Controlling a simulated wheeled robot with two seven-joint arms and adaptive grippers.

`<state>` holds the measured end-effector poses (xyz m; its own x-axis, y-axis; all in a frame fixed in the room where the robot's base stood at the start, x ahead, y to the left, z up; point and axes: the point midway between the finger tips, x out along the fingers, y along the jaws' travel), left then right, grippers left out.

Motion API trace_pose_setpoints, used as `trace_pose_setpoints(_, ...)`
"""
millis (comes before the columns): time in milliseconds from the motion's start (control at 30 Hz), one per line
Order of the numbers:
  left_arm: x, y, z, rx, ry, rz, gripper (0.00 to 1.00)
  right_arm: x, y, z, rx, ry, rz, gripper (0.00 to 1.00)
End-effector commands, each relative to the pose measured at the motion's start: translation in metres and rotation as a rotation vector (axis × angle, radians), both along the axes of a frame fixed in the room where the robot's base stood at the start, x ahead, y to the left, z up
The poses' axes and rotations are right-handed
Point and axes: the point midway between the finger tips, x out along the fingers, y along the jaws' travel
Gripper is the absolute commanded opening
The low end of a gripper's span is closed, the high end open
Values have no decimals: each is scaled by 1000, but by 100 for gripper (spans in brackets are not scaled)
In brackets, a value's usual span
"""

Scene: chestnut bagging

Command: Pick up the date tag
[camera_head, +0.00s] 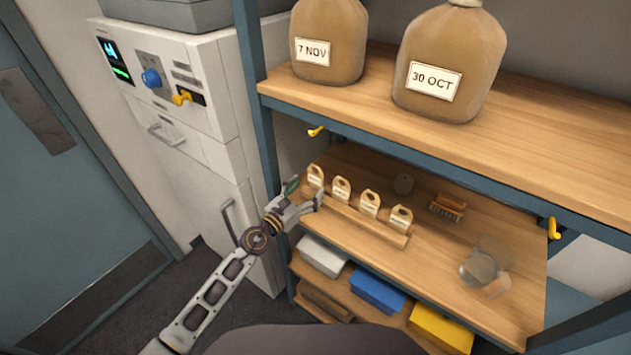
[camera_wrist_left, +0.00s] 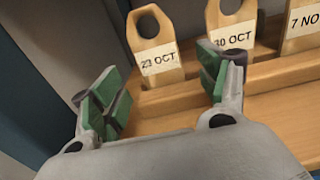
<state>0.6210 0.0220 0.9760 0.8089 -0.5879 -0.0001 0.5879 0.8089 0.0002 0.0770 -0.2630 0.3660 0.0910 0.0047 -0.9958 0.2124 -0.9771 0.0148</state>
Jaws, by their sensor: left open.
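Several pale wooden date tags, each with a hole at the top and a white label, stand in a row in a wooden holder (camera_head: 365,222) on the middle shelf. The wrist view reads a 23 OCT tag (camera_wrist_left: 158,62), a 30 OCT tag (camera_wrist_left: 232,32) and a partly cut-off 7 NOV tag (camera_wrist_left: 303,22). My left gripper (camera_head: 304,193) is open and empty at the left end of the row. In the wrist view its green-padded fingers (camera_wrist_left: 160,84) are spread, with the 23 OCT tag upright beyond the gap between them. My right gripper is out of view.
Two brown bags, labelled 7 NOV (camera_head: 328,40) and 30 OCT (camera_head: 450,65), stand on the upper shelf (camera_head: 540,130). A brush (camera_head: 447,207) and a blurred translucent object (camera_head: 483,268) are on the middle shelf. Blue post (camera_head: 256,100) is close left.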

Motion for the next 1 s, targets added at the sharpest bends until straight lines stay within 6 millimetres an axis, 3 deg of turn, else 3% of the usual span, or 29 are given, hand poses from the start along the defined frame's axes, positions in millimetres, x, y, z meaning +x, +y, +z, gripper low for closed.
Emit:
trace_pose_setpoints(633,38,-27,2,-1,-1,-1,75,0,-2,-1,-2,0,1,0)
trace_pose_setpoints(1000,42,-30,1,0,0,0,75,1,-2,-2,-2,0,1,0)
